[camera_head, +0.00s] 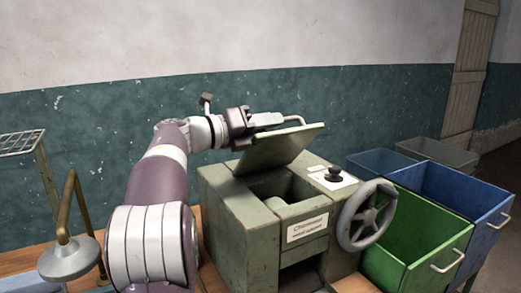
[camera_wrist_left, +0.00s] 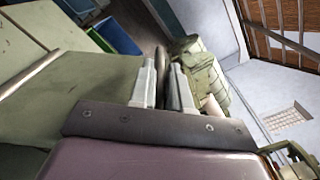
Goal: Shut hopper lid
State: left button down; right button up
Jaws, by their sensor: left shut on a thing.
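The hopper is a worn grey-green box machine (camera_head: 235,215) with a labelled front. Its lid (camera_head: 282,147) is raised and tilted above the square opening, and the inside of the hopper shows below it. A grey bar handle (camera_head: 292,119) runs along the lid's raised edge. My left gripper (camera_head: 252,121) is at that edge, shut on the handle. In the left wrist view the two pale fingers (camera_wrist_left: 165,85) close around the dark bar, with the flat green lid to their left. My right gripper is in neither view.
A grey handwheel (camera_head: 367,215) and a black knob (camera_head: 334,174) are on the machine's right side. Green (camera_head: 415,240) and blue (camera_head: 462,192) bins stand close on the right. A brass lamp-like fixture (camera_head: 70,258) stands at the left front.

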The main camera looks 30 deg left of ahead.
pick_arm(q)
jog(key=shift+s+d+f+m+b, duration=0.65)
jog(key=shift+d+f+m+b, duration=0.8)
jog(key=shift+b, duration=1.7)
jog(key=shift+s+d+f+m+b, duration=0.6)
jog(key=shift+d+f+m+b, duration=0.8)
jog(key=shift+b, duration=1.7)
jog(key=shift+s+d+f+m+b, duration=0.7)
jog(key=shift+f+m+b, duration=0.8)
jog(key=shift+b, duration=1.65)
jog(key=shift+f+n, duration=0.3)
jog(key=shift+n, duration=0.05)
jog(key=c, duration=1.2)
grip_release()
jog(key=shift+w, duration=0.1)
jog(key=shift+o, duration=0.2)
jog(key=v, duration=1.2)
jog(key=shift+s, duration=0.35)
